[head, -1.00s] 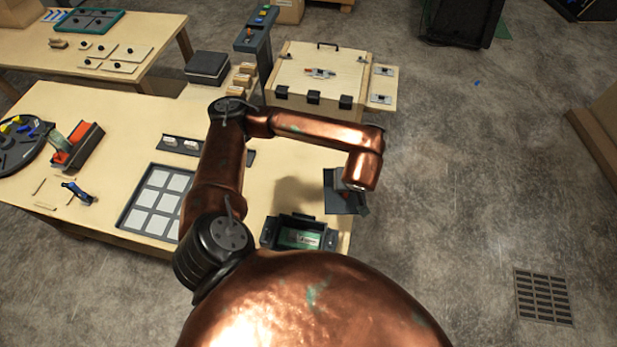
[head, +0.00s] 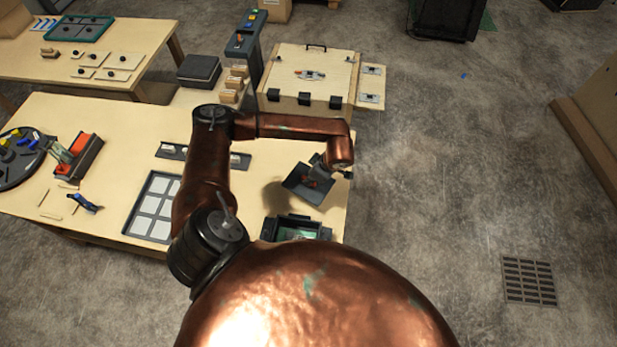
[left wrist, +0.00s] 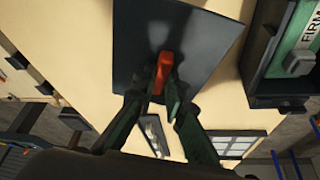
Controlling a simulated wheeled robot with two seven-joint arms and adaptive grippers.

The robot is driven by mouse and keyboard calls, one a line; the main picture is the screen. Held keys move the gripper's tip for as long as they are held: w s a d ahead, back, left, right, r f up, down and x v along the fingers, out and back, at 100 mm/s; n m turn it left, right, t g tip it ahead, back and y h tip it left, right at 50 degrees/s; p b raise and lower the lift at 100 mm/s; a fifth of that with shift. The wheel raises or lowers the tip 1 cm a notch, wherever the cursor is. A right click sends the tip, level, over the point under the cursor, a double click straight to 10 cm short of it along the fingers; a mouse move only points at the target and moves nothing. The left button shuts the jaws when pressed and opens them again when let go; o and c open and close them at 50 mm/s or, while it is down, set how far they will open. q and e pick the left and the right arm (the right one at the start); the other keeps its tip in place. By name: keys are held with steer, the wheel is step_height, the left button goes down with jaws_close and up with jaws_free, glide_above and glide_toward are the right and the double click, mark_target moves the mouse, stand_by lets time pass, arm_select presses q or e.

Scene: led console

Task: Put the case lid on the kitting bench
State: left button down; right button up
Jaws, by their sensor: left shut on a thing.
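The case lid (head: 300,190) is a dark grey flat plate with a red grip. My left gripper (head: 318,172) is shut on it and holds it tilted over the right end of the near wooden bench. In the left wrist view the lid (left wrist: 190,35) fills the upper middle, with the fingers (left wrist: 158,92) closed around its red grip (left wrist: 163,70). A dark open case (head: 297,221) with a green board inside sits on the bench's near right edge, partly hidden by my body. Its wall also shows in the left wrist view (left wrist: 262,62). My right gripper is not in view.
The near bench (head: 100,115) also bears a tray of pale squares (head: 152,207), pliers (head: 84,202), a red-and-grey device (head: 80,157) and a round dark tray (head: 22,155). A wooden box (head: 310,80) stands behind. Open floor lies to the right.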

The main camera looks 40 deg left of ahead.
arm_select(q)
steer(key=w+a+f, duration=0.1)
steer(key=w+f, duration=0.1)
steer(key=f, duration=0.1)
steer(key=w+a+f+p, duration=0.1)
steer(key=f, duration=0.1)
steer(key=shift+w+a+f, duration=0.15)
steer(key=shift+a+f, duration=0.05)
steer(key=shift+a, duration=0.15)
step_height(320, 180, down, 3)
steer(key=shift+w+a+r+p, duration=0.1)
steer(key=shift+w+p, duration=0.05)
steer(key=shift+p, duration=0.5)
steer(key=shift+f, duration=0.3)
steer(key=shift+f, duration=0.1)
steer(key=shift+f, duration=0.1)
steer(key=c, duration=2)
jaws_free()
steer(key=shift+o, duration=0.2)
